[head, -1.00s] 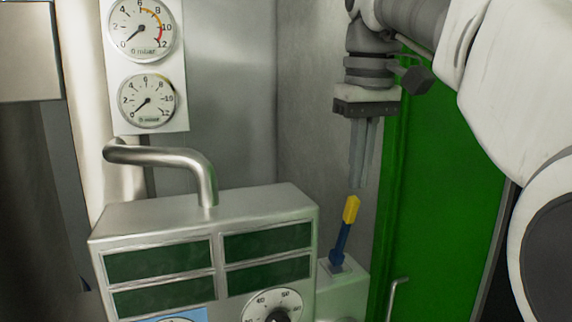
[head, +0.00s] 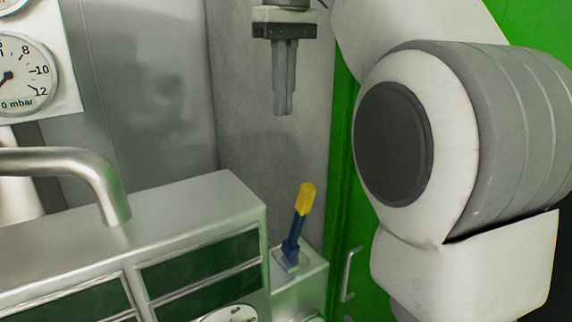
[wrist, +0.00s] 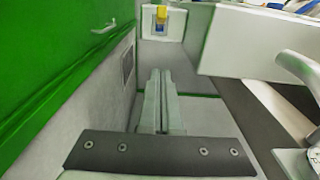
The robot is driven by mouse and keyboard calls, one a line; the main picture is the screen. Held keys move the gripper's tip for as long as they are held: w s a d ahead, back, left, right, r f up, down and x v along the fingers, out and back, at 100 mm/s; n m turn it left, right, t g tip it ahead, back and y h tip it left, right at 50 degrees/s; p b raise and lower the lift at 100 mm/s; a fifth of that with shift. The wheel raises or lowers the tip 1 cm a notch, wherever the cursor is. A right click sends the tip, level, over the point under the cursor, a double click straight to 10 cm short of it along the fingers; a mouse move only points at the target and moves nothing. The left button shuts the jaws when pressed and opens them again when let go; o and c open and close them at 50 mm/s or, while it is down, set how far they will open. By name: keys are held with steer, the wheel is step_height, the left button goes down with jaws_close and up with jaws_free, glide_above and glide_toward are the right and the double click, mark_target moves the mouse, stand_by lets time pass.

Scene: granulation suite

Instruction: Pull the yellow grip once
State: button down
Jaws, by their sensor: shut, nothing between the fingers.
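The yellow grip (head: 305,198) is the top of a blue lever (head: 293,241) that leans slightly right on a small pale box (head: 300,283). My gripper (head: 282,112) points down, above and a little left of the grip in the head view, apart from it. Its fingers are together with nothing between them. In the wrist view the yellow grip (wrist: 160,17) shows near the top, beyond the fingertips of my gripper (wrist: 160,72). The lever's lower part is mostly hidden there.
A metal control panel (head: 175,213) with dark green windows stands left of the lever, with a bent steel pipe (head: 85,165) over it. A green door (head: 352,215) with a handle (head: 348,272) is to the right. A grey wall (head: 262,60) stands behind.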

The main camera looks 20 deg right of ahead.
mark_target(299, 194)
stand_by(0.4)
steer(key=shift+s+d+f+b, duration=0.2)
steer(key=shift+s+f+b, duration=0.3)
steer(key=shift+f, duration=1.35)
steer(key=shift+s+d+f+b, duration=0.15)
steer(key=shift+s+f+b, duration=0.3)
steer(key=shift+f, duration=1.45)
steer(key=shift+s+d+f+b, duration=0.25)
steer(key=shift+s+f, duration=0.4)
steer(key=shift+f, duration=1.2)
steer(key=shift+s+d+f+t+b, duration=0.15)
steer(key=shift+s+t+b, duration=0.3)
steer(key=shift+t+b, duration=0.45)
steer(key=shift+s+y+b, duration=0.1)
steer(key=shift+y+b, duration=0.2)
